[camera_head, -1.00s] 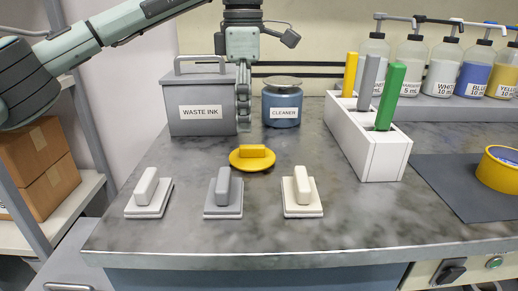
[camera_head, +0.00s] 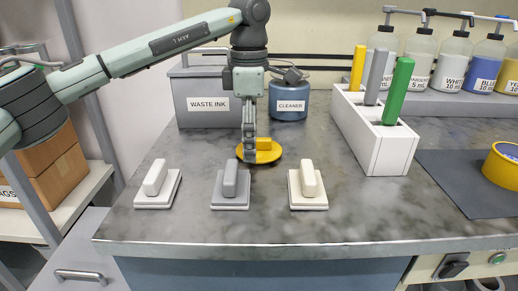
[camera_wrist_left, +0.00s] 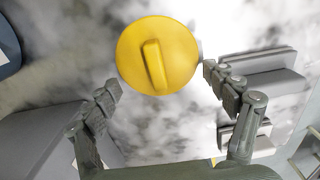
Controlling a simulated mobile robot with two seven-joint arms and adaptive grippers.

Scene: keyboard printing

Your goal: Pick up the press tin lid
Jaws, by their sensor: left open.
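The lid (camera_head: 266,154) is a round yellow disc with an upright bar handle, lying on the grey marbled worktop. My left gripper (camera_head: 248,156) points down just at the lid's left side in the head view and hides part of it. In the left wrist view the whole lid (camera_wrist_left: 178,72) shows at upper middle. There the left gripper (camera_wrist_left: 162,80) is open and empty, its fingers spread to either side of the lid's lower part. The handle stands between them and beyond the fingertips. I cannot tell whether the fingers touch anything. My right gripper is not in view.
Grey and white handled blocks (camera_head: 230,188) stand in front of the lid. A waste ink box (camera_head: 205,120) and a cleaner tin (camera_head: 290,108) are behind. A white rack (camera_head: 390,155) with coloured handles is at right. Bottles line the back right.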

